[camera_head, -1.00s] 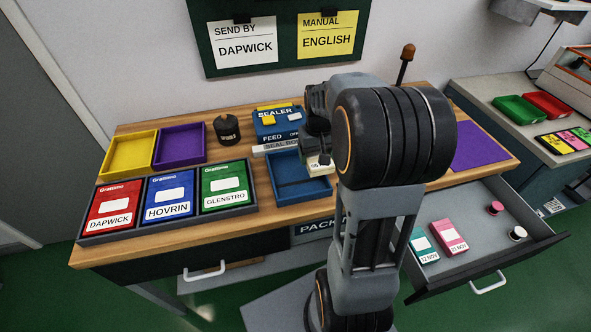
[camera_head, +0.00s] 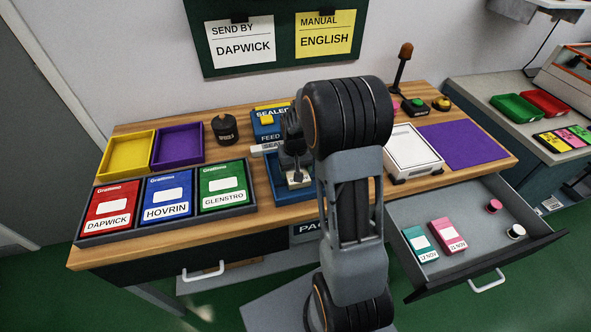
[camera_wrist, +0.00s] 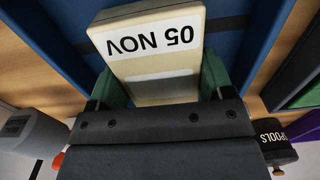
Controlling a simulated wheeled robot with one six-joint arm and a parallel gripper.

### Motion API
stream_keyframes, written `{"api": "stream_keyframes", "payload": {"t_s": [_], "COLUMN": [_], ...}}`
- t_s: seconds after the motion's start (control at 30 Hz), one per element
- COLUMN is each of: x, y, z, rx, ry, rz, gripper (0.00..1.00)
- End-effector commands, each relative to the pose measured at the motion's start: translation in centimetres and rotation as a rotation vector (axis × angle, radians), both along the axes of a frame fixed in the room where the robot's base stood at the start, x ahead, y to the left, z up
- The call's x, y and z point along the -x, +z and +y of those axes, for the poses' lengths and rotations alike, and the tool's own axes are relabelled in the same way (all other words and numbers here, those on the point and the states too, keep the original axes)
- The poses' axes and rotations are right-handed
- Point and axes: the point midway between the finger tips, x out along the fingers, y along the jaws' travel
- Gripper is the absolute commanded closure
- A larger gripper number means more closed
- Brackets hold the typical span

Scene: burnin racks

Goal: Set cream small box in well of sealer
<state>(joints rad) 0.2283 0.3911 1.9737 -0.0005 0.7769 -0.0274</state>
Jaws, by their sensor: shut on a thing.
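The cream small box (camera_wrist: 155,55), labelled "05 NOV", is held between the green fingertips of my gripper (camera_wrist: 155,88). In the head view the gripper (camera_head: 297,172) points down over the blue well (camera_head: 294,200) of the sealer, with the box's pale top (camera_head: 299,180) partly showing beneath it. In the wrist view blue well surfaces (camera_wrist: 45,45) show on both sides of the box. Whether the box touches the well floor cannot be told. The blue sealer (camera_head: 266,124) stands behind the well, partly hidden by my arm.
A rack of red, blue and green Grattimo boxes (camera_head: 166,198) lies left of the well. Yellow (camera_head: 126,173) and purple (camera_head: 178,165) trays and a dark spool holder (camera_head: 225,129) stand behind. A white device (camera_head: 412,150) is at right. The open drawer (camera_head: 480,270) juts forward.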

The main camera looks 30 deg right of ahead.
Motion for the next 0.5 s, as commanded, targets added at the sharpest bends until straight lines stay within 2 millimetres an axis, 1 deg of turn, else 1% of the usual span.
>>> {"api": "stream_keyframes", "payload": {"t_s": [0.2,0.37,0.4,0.5], "x": [-0.02,-0.01,0.0,0.0], "y": [0.04,-0.45,-0.3,-0.29], "z": [-0.01,-0.01,-0.01,-0.01], "rx": [0.0,0.0,0.0,0.0], "ry": [0.0,0.0,0.0,0.0], "rz": [-0.001,0.0,0.0,0.0], "gripper": [0.52,0.52,0.22,0.12]}}
